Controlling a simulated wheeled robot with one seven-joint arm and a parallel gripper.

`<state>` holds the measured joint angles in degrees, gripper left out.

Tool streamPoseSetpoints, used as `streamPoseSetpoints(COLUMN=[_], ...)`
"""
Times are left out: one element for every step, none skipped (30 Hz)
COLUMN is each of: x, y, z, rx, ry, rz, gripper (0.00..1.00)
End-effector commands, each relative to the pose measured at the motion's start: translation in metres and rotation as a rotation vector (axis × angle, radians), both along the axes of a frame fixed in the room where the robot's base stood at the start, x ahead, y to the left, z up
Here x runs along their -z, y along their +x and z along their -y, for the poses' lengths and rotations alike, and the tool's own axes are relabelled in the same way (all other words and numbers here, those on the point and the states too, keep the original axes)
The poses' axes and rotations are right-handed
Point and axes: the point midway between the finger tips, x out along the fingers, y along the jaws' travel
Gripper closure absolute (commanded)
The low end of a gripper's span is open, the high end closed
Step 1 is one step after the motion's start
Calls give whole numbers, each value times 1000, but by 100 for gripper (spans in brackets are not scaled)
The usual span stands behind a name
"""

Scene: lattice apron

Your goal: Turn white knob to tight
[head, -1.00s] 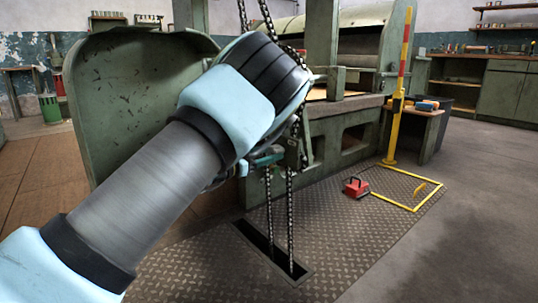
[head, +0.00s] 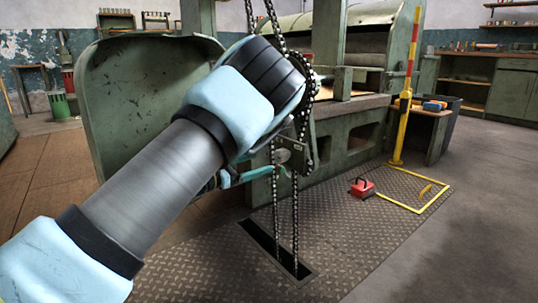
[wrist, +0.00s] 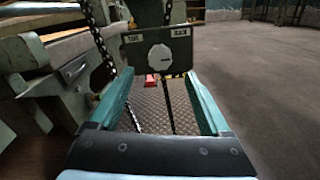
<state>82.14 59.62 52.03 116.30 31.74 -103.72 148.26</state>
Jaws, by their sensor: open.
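The white knob (wrist: 160,57) is round with a scalloped edge and sits on a grey-green plate (wrist: 143,51) in the wrist view. Two small labels are at the plate's top corners; the left one seems to read TIGHT and the right one SLACK. In the head view the knob (head: 282,155) is small and pale on the side of the plate, below the chain wheel. My gripper (wrist: 158,76) is open and empty, its teal fingers spread to either side below the knob. They appear apart from it. The knob's exact pointer direction is too small to tell.
Black chains (head: 294,215) hang past the plate into a floor slot (head: 262,240). A green machine body (head: 350,150) stands behind and a large curved guard (head: 125,105) at left. Open floor is at right.

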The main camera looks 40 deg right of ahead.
Motion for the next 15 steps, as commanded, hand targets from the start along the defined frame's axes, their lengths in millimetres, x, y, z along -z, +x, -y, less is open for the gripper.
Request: streamPoseSetpoints(x=[-3, -2, -2, -2, -1, -1, -1, 0, 0, 0, 0, 0, 0, 0, 0], y=[1, 1, 2, 2, 2, 2, 2, 2, 2, 2, 2, 2, 2, 2, 2], z=[-9, -14, -20, -23, -26, -30, -32, -34, -35, -36, -36, -37, -37, -37, -37], rx=[-4, -3, -2, -2, -2, -1, -1, -1, -1, 0, 0, 0, 0, 0, 0], ry=[2, 1, 2, 2, 2, 1, 1, 1, 1, 1, 0, 0, 0, 0, 0], rz=[-2, -2, -2, -1, -1, -1, -1, -1, -1, -2, -1, -1, -1, -1, -1], gripper=[19, 19, 19, 19, 19, 19, 19, 19, 19, 19, 19, 19, 19, 19, 19])
